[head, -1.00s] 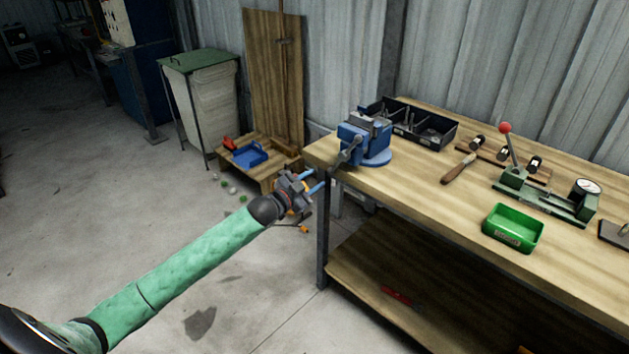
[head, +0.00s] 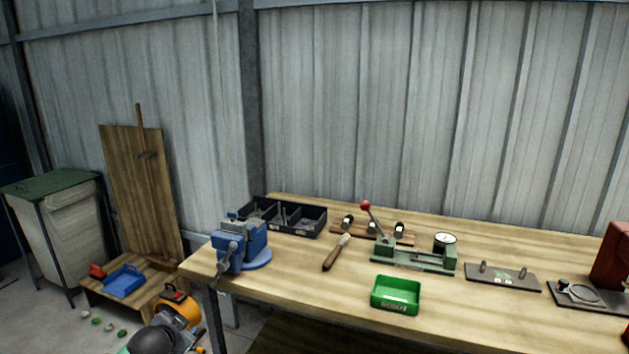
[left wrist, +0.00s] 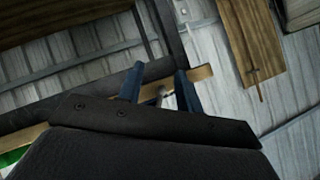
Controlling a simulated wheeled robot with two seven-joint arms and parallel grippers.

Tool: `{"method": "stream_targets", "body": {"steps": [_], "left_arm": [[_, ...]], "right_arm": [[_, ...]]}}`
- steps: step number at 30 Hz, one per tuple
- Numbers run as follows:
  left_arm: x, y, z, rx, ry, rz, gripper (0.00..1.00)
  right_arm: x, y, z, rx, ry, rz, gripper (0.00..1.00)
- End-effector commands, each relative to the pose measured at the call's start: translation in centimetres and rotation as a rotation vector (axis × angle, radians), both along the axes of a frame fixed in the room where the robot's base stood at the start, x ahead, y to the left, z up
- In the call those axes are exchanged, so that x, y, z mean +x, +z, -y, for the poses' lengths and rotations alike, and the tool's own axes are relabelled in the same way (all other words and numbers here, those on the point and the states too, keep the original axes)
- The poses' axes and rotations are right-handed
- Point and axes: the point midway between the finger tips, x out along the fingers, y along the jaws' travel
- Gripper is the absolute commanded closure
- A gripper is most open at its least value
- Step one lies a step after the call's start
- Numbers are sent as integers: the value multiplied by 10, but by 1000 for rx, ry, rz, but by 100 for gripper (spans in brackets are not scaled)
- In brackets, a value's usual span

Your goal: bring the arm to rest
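In the left wrist view the two blue fingers of my left gripper (left wrist: 160,88) stand apart with a gap between them. Nothing is clearly held; a small grey shape shows in the gap, and I cannot tell how far off it is. In the head view the dark end of my left arm (head: 155,339) shows low at the left, in front of the bench's left end; its fingertips cannot be made out there. My right gripper is in neither view.
The wooden workbench (head: 310,272) carries a blue vise (head: 240,245), a black divided bin (head: 290,218), a green tray (head: 396,296) and a green lever press (head: 412,256). A low wooden stand with a blue tray (head: 123,282) is left of it. Several small pieces lie on the floor.

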Motion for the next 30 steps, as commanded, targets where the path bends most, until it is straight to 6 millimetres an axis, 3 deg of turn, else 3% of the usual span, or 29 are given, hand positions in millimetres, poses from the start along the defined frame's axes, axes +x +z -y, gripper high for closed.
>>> {"method": "stream_targets", "body": {"steps": [15, 23, 30], "left_arm": [[-226, -74, 123, -146, 187, -480, 65], [-314, -98, 172, -289, 211, -597, 65], [-388, -132, 204, -386, 252, -741, 65]], "right_arm": [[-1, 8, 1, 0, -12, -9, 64], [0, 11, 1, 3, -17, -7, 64], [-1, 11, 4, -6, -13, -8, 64]]}}
